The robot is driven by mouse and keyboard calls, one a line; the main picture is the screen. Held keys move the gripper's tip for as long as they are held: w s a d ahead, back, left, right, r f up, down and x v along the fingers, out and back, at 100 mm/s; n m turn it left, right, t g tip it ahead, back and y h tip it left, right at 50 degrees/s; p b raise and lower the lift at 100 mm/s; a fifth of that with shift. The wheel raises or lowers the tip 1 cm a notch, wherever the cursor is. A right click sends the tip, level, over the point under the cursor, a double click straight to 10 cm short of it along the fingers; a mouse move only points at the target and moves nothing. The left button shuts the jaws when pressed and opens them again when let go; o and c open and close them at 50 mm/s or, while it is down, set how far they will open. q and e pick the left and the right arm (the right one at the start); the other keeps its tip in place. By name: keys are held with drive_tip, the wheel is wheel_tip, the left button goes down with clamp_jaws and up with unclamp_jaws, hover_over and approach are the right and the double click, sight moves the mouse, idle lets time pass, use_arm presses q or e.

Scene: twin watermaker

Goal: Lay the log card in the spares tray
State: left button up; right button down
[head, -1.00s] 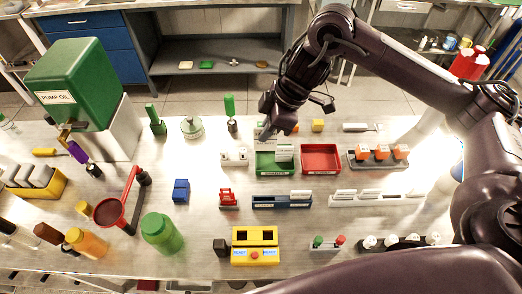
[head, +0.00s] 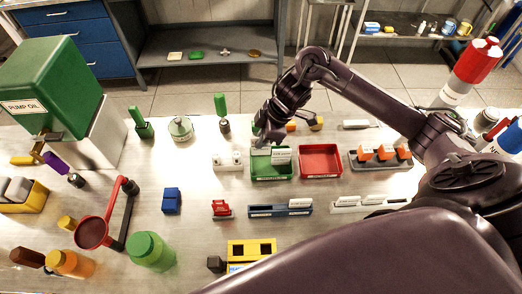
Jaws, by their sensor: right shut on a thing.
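My right gripper (head: 267,138) is over the back edge of a green tray (head: 271,178), pointing down. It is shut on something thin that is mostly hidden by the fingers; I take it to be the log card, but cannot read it. Another white card (head: 281,155) stands in the green tray, just right of the gripper. A red tray (head: 321,174) sits right of the green one and looks empty. Both trays have small front labels too small to read, so I cannot tell which is the spares tray. My left gripper is out of view.
A white block (head: 228,163) stands left of the green tray. A grey rack with orange blocks (head: 380,160) stands right of the red tray. A blue rack (head: 280,211) and a red holder (head: 221,209) lie in front. Bare table shows left of the blue block (head: 172,200).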

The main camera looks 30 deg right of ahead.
sight(261, 151)
drive_tip(key=shift+s+a+f, duration=0.1)
drive_tip(key=shift+s+f, duration=0.05)
drive_tip(key=shift+f, duration=0.5)
wheel_tip(261, 151, down, 4)
drive_tip(key=shift+r+p, duration=0.2)
drive_tip(key=shift+p, duration=0.15)
drive_tip(key=shift+f, duration=0.35)
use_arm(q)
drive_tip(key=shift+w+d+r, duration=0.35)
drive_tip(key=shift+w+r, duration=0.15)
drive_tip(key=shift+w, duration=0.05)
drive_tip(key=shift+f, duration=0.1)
use_arm(e)
drive_tip(key=shift+f, duration=0.1)
drive_tip(key=c, duration=1.6)
unclamp_jaws()
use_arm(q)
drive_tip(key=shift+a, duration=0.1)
